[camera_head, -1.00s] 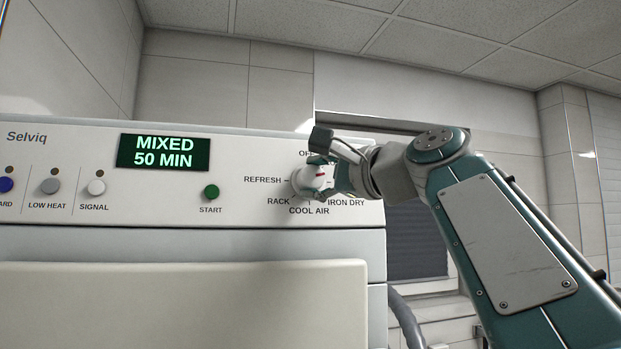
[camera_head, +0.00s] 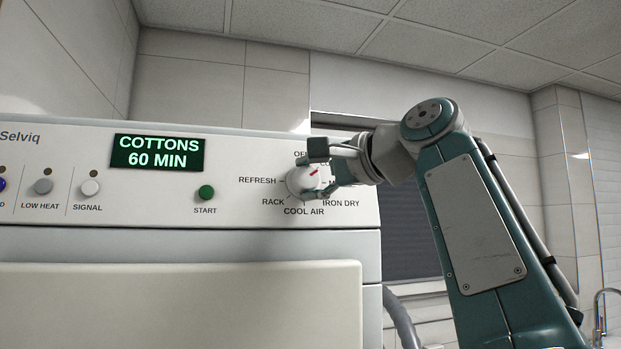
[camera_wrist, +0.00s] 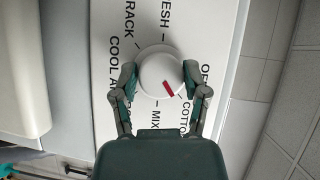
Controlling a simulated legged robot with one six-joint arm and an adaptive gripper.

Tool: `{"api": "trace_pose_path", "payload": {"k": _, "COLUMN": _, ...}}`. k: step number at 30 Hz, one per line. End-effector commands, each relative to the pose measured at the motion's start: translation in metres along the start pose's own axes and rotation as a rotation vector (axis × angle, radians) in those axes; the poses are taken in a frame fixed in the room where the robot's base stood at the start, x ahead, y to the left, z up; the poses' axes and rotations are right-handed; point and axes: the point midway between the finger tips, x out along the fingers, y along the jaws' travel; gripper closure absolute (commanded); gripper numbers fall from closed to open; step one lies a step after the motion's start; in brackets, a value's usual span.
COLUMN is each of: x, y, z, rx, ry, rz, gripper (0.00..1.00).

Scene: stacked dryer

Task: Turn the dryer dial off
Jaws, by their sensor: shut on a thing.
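The round white dryer dial (camera_head: 298,184) is at the right end of the control panel, with its labels around it. My gripper (camera_head: 318,171) reaches it from the right, with its fingers on either side. In the wrist view the fingers of my gripper (camera_wrist: 160,82) are shut on the dial (camera_wrist: 157,68). The dial's red mark (camera_wrist: 168,89) points toward the partly hidden COTTONS label, beside the OFF label. The display (camera_head: 157,153) reads COTTONS 60 MIN.
The green START button (camera_head: 206,193) is left of the dial. The SIGNAL button (camera_head: 90,187) and LOW HEAT button (camera_head: 43,186) are further left. A grey hose (camera_head: 400,317) hangs beside the dryer at the right.

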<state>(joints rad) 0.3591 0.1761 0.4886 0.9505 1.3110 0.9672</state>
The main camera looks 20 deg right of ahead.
Motion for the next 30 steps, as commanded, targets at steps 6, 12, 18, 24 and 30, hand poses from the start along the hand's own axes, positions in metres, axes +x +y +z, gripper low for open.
{"api": "trace_pose_path", "payload": {"k": 6, "x": 0.003, "y": 0.005, "z": -0.002, "rx": 0.007, "ry": -0.004, "rz": 0.015, "gripper": 0.89}}
{"api": "trace_pose_path", "payload": {"k": 12, "x": 0.003, "y": 0.005, "z": -0.003, "rx": 0.007, "ry": -0.004, "rz": 0.015, "gripper": 0.07}}
{"api": "trace_pose_path", "payload": {"k": 18, "x": 0.002, "y": 0.003, "z": -0.001, "rx": 0.004, "ry": -0.003, "rz": 0.009, "gripper": 0.07}}
{"api": "trace_pose_path", "payload": {"k": 24, "x": 0.001, "y": 0.002, "z": -0.001, "rx": 0.002, "ry": -0.002, "rz": 0.006, "gripper": 0.07}}
{"api": "trace_pose_path", "payload": {"k": 30, "x": -0.018, "y": 0.001, "z": -0.001, "rx": 0.003, "ry": 0.002, "rz": 0.006, "gripper": 0.07}}
